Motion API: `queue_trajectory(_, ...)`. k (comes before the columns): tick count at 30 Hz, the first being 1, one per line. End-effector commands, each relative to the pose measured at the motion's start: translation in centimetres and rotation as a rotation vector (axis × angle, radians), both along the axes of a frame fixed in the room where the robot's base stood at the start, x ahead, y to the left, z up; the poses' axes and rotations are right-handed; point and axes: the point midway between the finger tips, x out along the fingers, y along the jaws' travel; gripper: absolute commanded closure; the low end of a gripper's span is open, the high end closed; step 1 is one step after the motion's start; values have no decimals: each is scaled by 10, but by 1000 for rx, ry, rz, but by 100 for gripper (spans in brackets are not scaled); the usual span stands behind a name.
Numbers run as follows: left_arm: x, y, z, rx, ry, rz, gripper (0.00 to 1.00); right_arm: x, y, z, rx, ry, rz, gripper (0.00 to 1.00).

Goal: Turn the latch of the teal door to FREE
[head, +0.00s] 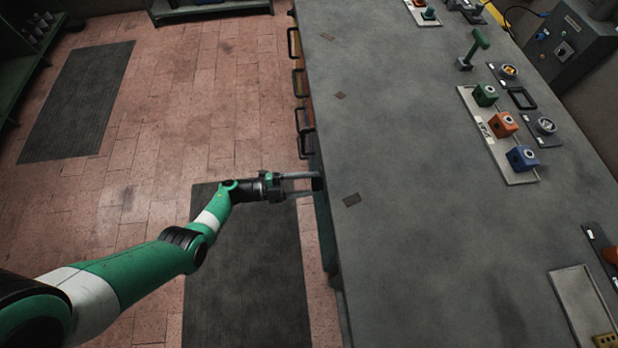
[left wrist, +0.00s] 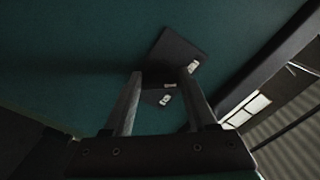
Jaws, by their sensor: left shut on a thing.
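The teal door (left wrist: 70,60) fills most of the left wrist view. Its edge shows below the bench's left side in the head view (head: 325,225). A dark latch (left wrist: 176,50) sits on the door at a tilt. Small white labels (left wrist: 165,99) lie by it, too small to read. My left gripper (left wrist: 160,76) is shut on the latch, one finger on either side. In the head view my left gripper (head: 316,183) reaches in from the left at the bench's side, its tips against the dark front. The latch is hidden there. My right gripper is not in view.
Several dark handles (head: 302,120) stick out along the bench's side beyond my left gripper. The bench top (head: 420,210) is mostly clear. Green, orange and blue blocks (head: 503,124) stand on a tray at the right. A dark mat (head: 240,270) lies on the floor.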

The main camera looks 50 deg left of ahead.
Motion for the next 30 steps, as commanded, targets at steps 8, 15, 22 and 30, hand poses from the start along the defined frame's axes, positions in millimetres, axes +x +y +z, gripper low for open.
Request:
queue_trajectory(8,0,0,0,-95,63,-2,98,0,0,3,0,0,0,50)
queue_trajectory(15,0,0,0,-121,80,-1,98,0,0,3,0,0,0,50)
queue_trajectory(22,0,0,0,-122,80,-1,98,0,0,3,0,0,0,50)
queue_trajectory(30,0,0,0,-121,80,0,12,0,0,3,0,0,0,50)
